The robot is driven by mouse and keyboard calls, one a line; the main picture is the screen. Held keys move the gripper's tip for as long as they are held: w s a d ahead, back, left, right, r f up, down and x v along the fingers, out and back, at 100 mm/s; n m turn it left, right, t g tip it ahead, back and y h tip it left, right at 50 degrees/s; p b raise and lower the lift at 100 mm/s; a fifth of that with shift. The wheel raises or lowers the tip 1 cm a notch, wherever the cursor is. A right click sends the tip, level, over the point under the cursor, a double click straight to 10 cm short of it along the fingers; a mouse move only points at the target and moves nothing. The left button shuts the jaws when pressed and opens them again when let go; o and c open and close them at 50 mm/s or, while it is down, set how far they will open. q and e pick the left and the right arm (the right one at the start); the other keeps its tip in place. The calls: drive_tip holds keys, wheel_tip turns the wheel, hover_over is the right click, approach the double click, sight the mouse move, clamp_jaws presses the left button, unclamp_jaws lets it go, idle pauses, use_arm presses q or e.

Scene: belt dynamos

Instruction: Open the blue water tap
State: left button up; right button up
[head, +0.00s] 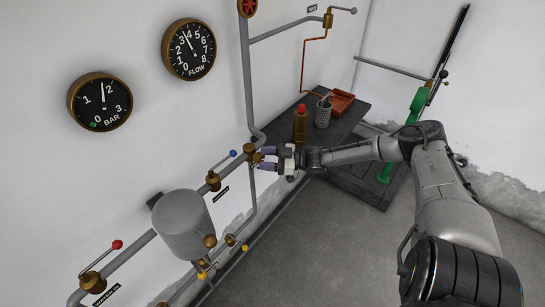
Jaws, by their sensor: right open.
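The blue water tap is a brass valve (213,181) on the sloping grey wall pipe, with a thin lever ending in a blue knob (233,153). The lever slants up and to the right from the valve body. My right gripper (263,158) is open, with purple fingertips, just right of the blue knob. Its fingertips are close to a brass pipe joint (251,152); I cannot tell if they touch it. Nothing shows between the fingers. My left gripper is not in view.
A grey tank (184,224) hangs below left of the tap. A red-knobbed tap (92,281) and yellow-knobbed valves (230,240) are lower down. Floor at lower middle is clear.

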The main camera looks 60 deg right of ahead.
drive_tip(key=shift+v, duration=0.95)
